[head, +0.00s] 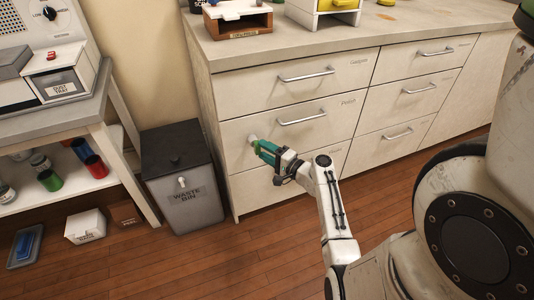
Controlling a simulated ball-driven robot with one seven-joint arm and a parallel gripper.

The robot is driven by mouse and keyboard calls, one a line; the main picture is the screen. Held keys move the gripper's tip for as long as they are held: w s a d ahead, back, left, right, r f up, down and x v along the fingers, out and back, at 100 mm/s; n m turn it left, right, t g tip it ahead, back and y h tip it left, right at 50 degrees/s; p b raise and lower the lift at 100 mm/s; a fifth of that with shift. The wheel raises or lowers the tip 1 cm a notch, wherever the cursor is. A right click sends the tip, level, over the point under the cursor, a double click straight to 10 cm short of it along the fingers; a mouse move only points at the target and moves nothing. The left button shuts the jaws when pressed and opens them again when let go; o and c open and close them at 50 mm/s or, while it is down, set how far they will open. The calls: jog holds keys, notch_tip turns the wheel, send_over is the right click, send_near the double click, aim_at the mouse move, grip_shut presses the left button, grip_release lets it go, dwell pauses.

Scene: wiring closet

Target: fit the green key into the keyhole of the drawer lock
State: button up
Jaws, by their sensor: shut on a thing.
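My gripper (265,150) is at the left part of the drawer fronts, shut on the green key (268,146). The key is small in the head view and partly covered by the gripper, so its outline is hard to make out. A small pale round piece, which looks like the drawer lock (253,139), sits at the left of the middle drawer (330,132), just beyond the gripper's tip. The keyhole is not visible. I cannot tell whether the key touches the lock or is in it.
Metal handles (301,117) stick out from the drawers. A shelf unit (60,125) with cans is at the left. Wooden floor (240,265) is clear in front.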

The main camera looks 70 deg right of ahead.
jog(key=shift+d, duration=0.1)
jog(key=o, duration=1.4)
jog(key=shift+w, duration=0.1)
jog(key=shift+v, duration=2.5)
jog(key=p+v, duration=0.1)
jog(key=v, duration=1)
jog(key=shift+w, duration=0.1)
